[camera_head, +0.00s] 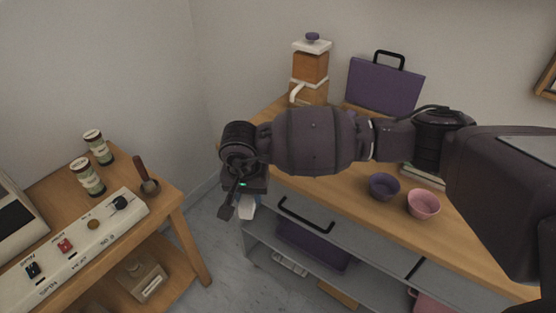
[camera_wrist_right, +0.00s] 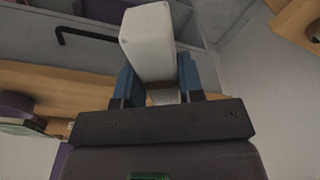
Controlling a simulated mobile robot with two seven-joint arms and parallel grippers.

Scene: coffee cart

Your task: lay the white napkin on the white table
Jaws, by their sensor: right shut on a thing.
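My right gripper (camera_head: 240,207) hangs over the gap between the two wooden units. It is shut on a white block-like thing, which I take to be the white napkin (camera_head: 248,212); only a small part shows below the gripper. In the right wrist view the napkin (camera_wrist_right: 147,38) sits between the blue fingers of my right gripper (camera_wrist_right: 157,75) and sticks out past them. Nothing clearly a white table shows in either view. My left gripper is not in view.
A wooden counter (camera_head: 345,175) with a purple bowl (camera_head: 384,187), a pink bowl (camera_head: 423,204), a grinder (camera_head: 310,72) and a purple case (camera_head: 385,85) lies behind my right arm. A wooden table (camera_head: 170,190) with a switch panel (camera_head: 78,245) and jars stands left.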

